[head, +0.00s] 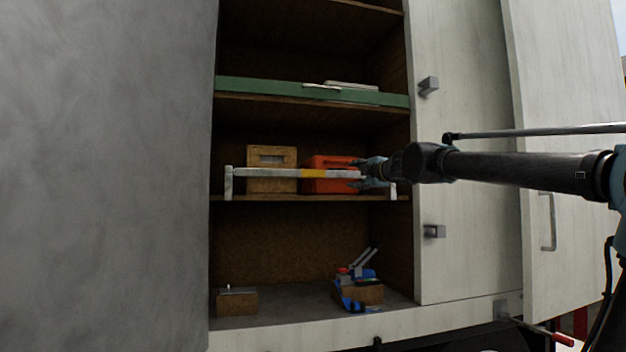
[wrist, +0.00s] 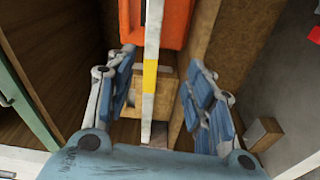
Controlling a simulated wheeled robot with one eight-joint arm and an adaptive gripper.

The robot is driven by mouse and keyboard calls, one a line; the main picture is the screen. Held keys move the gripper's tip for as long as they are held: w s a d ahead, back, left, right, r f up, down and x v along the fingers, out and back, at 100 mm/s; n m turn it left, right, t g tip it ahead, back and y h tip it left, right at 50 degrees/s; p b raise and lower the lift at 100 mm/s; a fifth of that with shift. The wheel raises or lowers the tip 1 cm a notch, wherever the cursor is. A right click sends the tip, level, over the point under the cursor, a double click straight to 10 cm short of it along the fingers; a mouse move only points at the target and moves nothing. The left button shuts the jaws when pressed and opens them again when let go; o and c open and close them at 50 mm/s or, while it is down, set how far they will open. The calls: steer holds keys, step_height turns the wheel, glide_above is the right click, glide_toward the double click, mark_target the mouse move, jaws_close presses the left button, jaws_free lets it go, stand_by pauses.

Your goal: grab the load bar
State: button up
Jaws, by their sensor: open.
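The load bar (head: 285,173) is a long pale grey bar with a yellow band, lying level across the front of the middle shelf in the head view. Its ends have short upright pieces. My gripper (head: 364,173) is at its right part. In the wrist view the load bar (wrist: 151,75) runs up and down the picture between the open blue finger pads of my gripper (wrist: 160,82). Gaps show on both sides of the bar, and the fingers look apart from it. The gripper and arm hide part of the bar's right end in the head view.
Behind the bar on the middle shelf (head: 250,198) stand a wooden box (head: 272,182) and an orange-red case (head: 318,185). A green-edged shelf (head: 290,92) is above. Boxes with tools (head: 365,294) sit below. The right door (head: 560,150) stands open beside my arm.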

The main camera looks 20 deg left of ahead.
steer(key=s+a+r+n+g+y, duration=0.2)
steer(key=a+n, duration=0.1)
steer(key=a, duration=0.3)
glide_toward(315, 174)
steer(key=x, duration=0.5)
steer(key=shift+w+a+r, duration=0.15)
steer(key=shift+w, duration=0.05)
steer(key=shift+x, duration=3.05)
steer(key=shift+a, duration=0.1)
steer(key=shift+c, duration=0.3)
jaws_close()
